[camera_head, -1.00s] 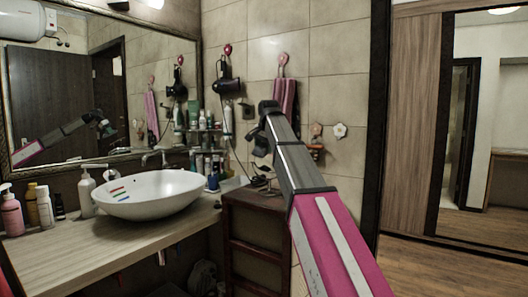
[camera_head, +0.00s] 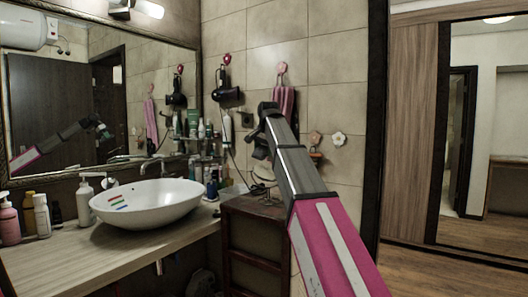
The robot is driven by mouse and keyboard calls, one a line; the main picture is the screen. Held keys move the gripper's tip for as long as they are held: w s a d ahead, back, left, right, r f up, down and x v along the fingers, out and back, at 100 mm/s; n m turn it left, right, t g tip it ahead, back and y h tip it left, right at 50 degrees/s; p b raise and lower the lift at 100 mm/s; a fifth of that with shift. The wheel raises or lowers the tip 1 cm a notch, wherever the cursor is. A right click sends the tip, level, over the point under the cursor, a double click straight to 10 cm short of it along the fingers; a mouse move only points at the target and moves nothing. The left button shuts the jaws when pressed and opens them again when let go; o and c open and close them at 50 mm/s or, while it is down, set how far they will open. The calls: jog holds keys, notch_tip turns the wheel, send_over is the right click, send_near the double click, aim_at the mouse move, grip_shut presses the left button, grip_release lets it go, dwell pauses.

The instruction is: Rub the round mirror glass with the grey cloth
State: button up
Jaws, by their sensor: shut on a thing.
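My arm reaches in from the lower right. My gripper (camera_head: 260,150) is at its far end, small and dark, above the dark wooden cabinet. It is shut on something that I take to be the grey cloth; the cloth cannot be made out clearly. A small round mirror (camera_head: 263,174) shows just below my gripper, on the cabinet top, partly hidden by my arm. I cannot tell whether the cloth touches its glass.
The dark cabinet (camera_head: 250,235) stands beside the wooden counter (camera_head: 110,255) with a white basin (camera_head: 150,203). Bottles (camera_head: 40,215) stand at the left. A hair dryer (camera_head: 226,95) and pink towel (camera_head: 284,102) hang on the tiled wall. Open floor (camera_head: 430,270) lies at right.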

aim_at(260, 167)
jog(key=w, duration=0.2)
jog(key=shift+w+a+r, duration=0.1)
jog(key=shift+w+a, duration=0.2)
jog(key=shift+a, duration=0.05)
jog(key=shift+x, duration=3)
jog(key=shift+x, duration=1.05)
jog(key=shift+s+d, duration=0.1)
jog(key=shift+w+d, duration=0.15)
jog(key=shift+d, duration=0.8)
jog(key=shift+w+d, duration=0.15)
jog(key=shift+d, duration=0.75)
jog(key=shift+s+a, duration=0.15)
jog(key=shift+a, duration=0.85)
jog(key=shift+s+a, duration=0.15)
jog(key=shift+a, duration=0.85)
